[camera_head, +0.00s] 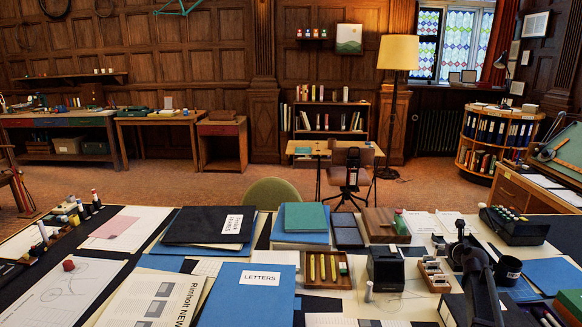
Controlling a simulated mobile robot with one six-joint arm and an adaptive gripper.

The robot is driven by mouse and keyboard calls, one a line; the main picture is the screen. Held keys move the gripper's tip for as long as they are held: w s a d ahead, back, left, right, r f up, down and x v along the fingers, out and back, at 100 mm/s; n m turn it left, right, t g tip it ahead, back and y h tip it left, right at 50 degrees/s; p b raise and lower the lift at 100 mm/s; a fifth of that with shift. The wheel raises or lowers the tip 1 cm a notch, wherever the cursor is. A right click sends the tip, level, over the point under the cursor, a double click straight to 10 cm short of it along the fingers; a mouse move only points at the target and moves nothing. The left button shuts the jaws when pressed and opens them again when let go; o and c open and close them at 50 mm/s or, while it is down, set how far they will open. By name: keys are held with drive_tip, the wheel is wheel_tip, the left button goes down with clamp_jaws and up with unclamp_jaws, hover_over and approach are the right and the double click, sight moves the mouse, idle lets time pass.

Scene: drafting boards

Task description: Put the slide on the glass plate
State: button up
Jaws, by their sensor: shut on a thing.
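My gripper (441,243), dark and small at the end of my black arm, is just above and behind a wooden box with several small pale slides (433,269). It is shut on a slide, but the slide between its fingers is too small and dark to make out. A black box-shaped device (386,267) with a pale front panel stands left of the wooden box. It may be a viewer bearing the glass plate, but I cannot tell the plate for sure. My gripper is to the right of this device, apart from it.
A wooden tray with yellow sticks (326,270) lies left of the device. A black mug (508,269) and a black keyed machine (515,226) are at right. A blue LETTERS folder (247,297) and stacked books (302,225) fill the left.

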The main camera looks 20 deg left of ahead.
wheel_tip(320, 180, up, 12)
drive_tip(key=p, duration=1.1)
drive_tip(key=shift+p, duration=0.3)
drive_tip(key=shift+a, duration=0.15)
